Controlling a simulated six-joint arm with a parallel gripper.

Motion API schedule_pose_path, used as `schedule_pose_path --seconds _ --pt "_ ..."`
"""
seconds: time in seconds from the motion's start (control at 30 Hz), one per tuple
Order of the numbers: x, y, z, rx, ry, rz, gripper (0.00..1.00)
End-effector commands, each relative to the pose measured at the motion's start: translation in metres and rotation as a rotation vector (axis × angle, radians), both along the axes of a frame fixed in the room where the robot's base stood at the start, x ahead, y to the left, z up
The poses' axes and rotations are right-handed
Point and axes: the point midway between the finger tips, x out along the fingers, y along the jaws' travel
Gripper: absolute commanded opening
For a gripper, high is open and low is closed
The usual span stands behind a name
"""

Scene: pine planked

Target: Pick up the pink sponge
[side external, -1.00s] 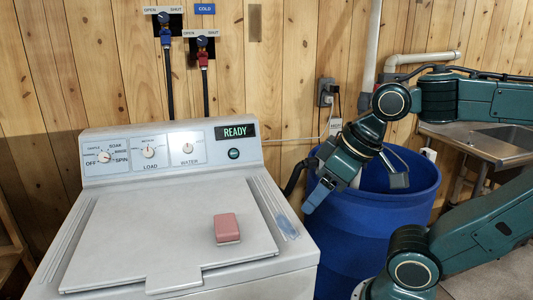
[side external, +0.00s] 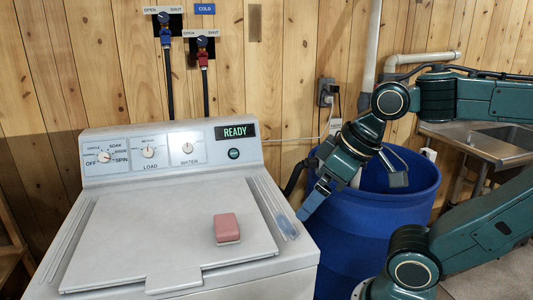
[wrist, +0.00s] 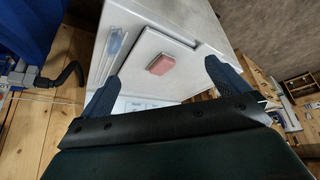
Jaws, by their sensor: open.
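The pink sponge (side external: 227,228) lies on the closed lid of the white washing machine (side external: 110,240), toward the lid's front right. It also shows in the wrist view (wrist: 161,65), between and beyond my fingers. My gripper (side external: 350,195) is open and empty. It hangs to the right of the washer, in front of the blue barrel, apart from the sponge. In the wrist view my gripper (wrist: 160,85) shows its two dark blue fingers spread wide.
The blue barrel (side external: 350,250) stands close against the washer's right side. The washer's control panel (side external: 170,150) rises behind the lid. A metal sink (side external: 500,140) is at the far right. The lid around the sponge is clear.

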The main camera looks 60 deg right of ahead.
Motion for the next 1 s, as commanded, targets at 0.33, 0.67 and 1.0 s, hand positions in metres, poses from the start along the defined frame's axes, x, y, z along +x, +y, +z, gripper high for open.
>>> schedule_pose_path --seconds 0.33,0.67,1.0 --pt "0.032 -0.002 0.013 -0.048 0.073 0.092 1.0" --pt "0.091 -0.005 0.02 -0.115 0.195 0.265 1.0" --pt "0.157 -0.011 0.008 -0.16 0.318 0.454 1.0"
